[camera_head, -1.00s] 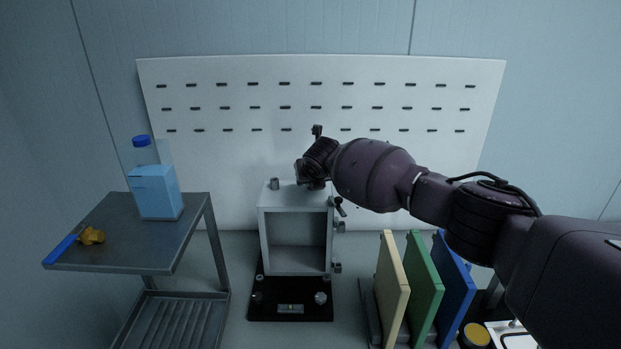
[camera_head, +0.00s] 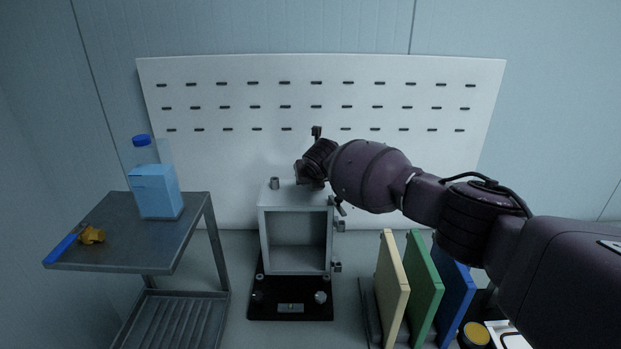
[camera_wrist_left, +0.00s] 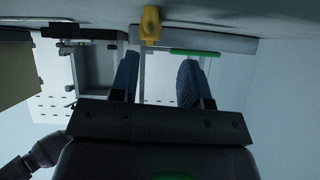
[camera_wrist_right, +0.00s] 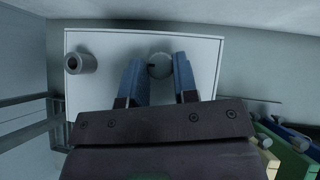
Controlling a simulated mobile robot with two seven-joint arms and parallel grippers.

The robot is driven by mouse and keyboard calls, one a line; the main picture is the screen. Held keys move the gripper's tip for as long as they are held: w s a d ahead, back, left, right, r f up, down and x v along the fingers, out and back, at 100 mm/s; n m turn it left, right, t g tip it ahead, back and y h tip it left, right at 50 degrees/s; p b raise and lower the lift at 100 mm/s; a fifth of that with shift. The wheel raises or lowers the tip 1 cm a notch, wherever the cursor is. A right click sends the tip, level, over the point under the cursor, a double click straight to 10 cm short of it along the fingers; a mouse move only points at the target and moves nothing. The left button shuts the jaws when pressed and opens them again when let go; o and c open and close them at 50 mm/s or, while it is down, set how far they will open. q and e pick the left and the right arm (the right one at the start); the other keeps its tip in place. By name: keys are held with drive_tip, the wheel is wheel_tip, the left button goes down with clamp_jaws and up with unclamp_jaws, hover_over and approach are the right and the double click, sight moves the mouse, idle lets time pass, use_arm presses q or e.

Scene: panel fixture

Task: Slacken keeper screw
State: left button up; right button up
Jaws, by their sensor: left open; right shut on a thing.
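A grey-white open-front box (camera_head: 262,235) stands on a black base. In the right wrist view its top (camera_wrist_right: 112,95) carries a round pale knob (camera_wrist_right: 159,65), perhaps the keeper screw, and a hollow grey post (camera_wrist_right: 80,63) apart from it. My right gripper (camera_wrist_right: 160,74) is shut on the round knob from above, one blue finger on each side. In the head view this gripper (camera_head: 309,184) is at the box's top right corner and hides the knob. My left gripper (camera_wrist_left: 156,75) is open, its blue fingers wide apart; it is outside the head view.
A metal cart (camera_head: 122,240) at left holds a blue bottle (camera_head: 156,190) and a yellow fitting (camera_head: 92,235) beside a blue-handled thing. Yellow, green (camera_head: 425,280) and blue panels stand right of the box. A slotted white board (camera_head: 220,150) is behind.

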drive_tip(key=shift+d, duration=0.1)
drive_tip(key=shift+d+f+n+g+y, duration=0.1)
drive_tip(key=shift+n+g+y, duration=0.3)
drive_tip(key=shift+n+y, duration=0.9)
drive_tip(key=shift+n, duration=0.3)
drive_tip(key=o, duration=0.9)
drive_tip(key=shift+b+v, duration=0.65)
drive_tip(key=shift+v, duration=4.8)
drive_tip(key=shift+w, duration=0.1)
